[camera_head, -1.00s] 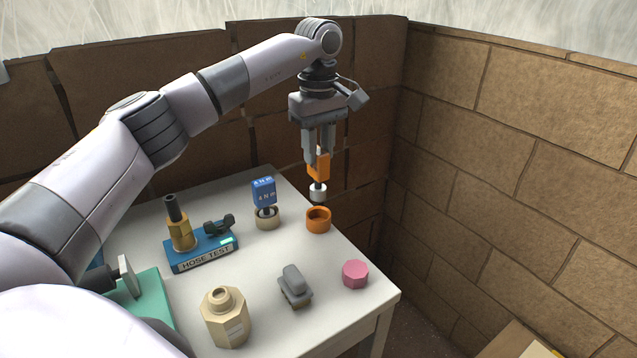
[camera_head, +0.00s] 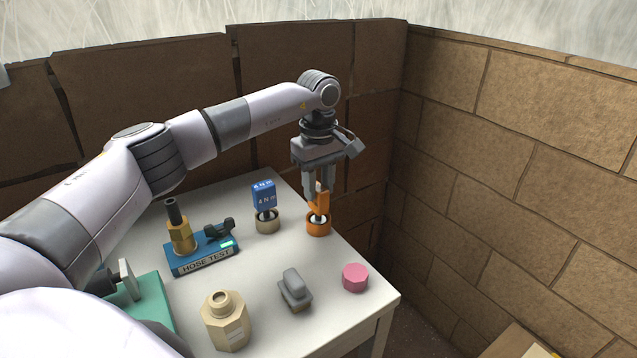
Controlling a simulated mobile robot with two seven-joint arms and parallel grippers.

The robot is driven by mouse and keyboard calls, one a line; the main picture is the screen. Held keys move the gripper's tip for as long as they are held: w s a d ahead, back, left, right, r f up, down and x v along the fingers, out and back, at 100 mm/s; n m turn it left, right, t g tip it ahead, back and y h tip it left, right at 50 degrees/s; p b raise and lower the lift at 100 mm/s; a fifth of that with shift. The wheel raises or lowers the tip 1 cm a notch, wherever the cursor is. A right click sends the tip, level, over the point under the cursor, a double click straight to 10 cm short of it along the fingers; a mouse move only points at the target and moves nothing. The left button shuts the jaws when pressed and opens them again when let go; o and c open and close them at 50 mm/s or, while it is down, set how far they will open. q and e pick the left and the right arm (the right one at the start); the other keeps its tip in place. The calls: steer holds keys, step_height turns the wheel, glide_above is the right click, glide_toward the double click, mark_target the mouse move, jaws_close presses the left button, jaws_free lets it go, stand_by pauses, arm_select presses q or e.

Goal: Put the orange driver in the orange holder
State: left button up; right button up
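The orange driver (camera_head: 319,201) stands roughly upright with its lower end inside the ring-shaped orange holder (camera_head: 318,228) near the table's back right edge. My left gripper (camera_head: 318,188) points down over the holder, with its fingers on either side of the driver's handle, and looks shut on it. The fingers hide part of the handle, and the holder's wall hides the driver's tip. My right gripper is not in view.
A blue driver (camera_head: 264,196) stands in a tan holder (camera_head: 267,226) just left. A blue hose test stand (camera_head: 203,254), a beige bottle (camera_head: 227,322), a grey part (camera_head: 294,289) and a pink plug (camera_head: 355,277) are on the white table (camera_head: 262,285). Brick walls enclose the back and right.

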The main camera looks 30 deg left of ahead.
arm_select(q)
steer(key=shift+o, duration=1.2)
step_height(320, 180, up, 12)
steer(key=shift+r, duration=0.15)
